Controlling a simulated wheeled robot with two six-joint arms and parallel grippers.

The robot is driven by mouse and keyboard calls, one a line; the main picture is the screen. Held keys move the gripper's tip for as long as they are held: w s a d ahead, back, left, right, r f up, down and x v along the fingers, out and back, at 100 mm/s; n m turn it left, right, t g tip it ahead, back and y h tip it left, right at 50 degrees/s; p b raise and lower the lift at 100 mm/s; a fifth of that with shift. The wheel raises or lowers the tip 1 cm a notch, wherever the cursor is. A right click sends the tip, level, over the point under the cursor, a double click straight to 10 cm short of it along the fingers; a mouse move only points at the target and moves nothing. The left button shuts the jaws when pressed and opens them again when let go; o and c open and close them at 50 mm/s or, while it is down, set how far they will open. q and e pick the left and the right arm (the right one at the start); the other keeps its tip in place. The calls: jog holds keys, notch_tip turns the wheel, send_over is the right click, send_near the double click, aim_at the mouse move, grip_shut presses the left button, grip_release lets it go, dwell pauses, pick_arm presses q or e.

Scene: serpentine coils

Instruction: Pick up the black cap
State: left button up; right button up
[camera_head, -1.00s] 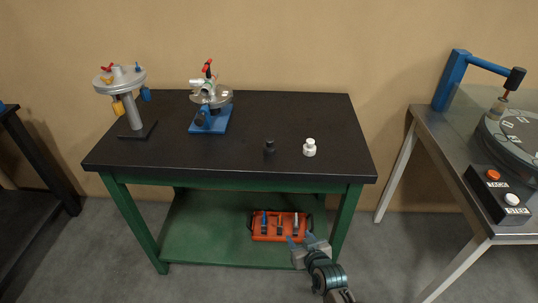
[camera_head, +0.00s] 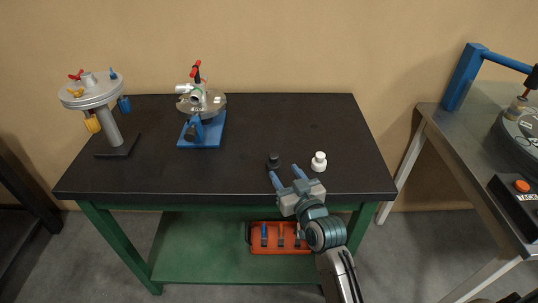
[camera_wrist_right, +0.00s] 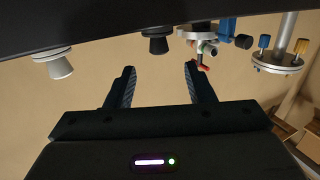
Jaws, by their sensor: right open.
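The small black cap (camera_head: 273,160) stands upright on the dark tabletop near its front right. In the right wrist view, which is upside down, the black cap (camera_wrist_right: 157,40) shows beyond the fingertips, roughly between them. My right gripper (camera_head: 284,171) is open and empty, at the table's front edge just on the near side of the cap. Its two spread fingers (camera_wrist_right: 159,70) show in the wrist view with a gap from the cap. Nothing hides the cap. My left gripper is not in view.
A white cap (camera_head: 319,162) stands right of the black one. A blue-based device (camera_head: 202,130) and a round-topped stand (camera_head: 112,128) are farther left on the black table (camera_head: 230,174). An orange tray (camera_head: 270,248) lies on the green lower shelf. The tabletop around the caps is clear.

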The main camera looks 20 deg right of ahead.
aim_at(275, 159)
jog(key=w, duration=0.3)
jog(key=shift+a+r+p, duration=0.1)
jog(key=shift+a+p, duration=0.1)
jog(key=shift+p, duration=0.15)
jog(key=shift+w, duration=0.35)
jog(key=w, duration=0.1)
jog(key=w+p, duration=0.1)
jog(key=w, duration=0.1)
jog(key=w+f, duration=0.1)
jog(key=w, duration=0.1)
jog(key=shift+a+p, duration=0.2)
jog(key=shift+p, duration=0.2)
jog(key=shift+w, duration=0.15)
jog(key=c, duration=1)
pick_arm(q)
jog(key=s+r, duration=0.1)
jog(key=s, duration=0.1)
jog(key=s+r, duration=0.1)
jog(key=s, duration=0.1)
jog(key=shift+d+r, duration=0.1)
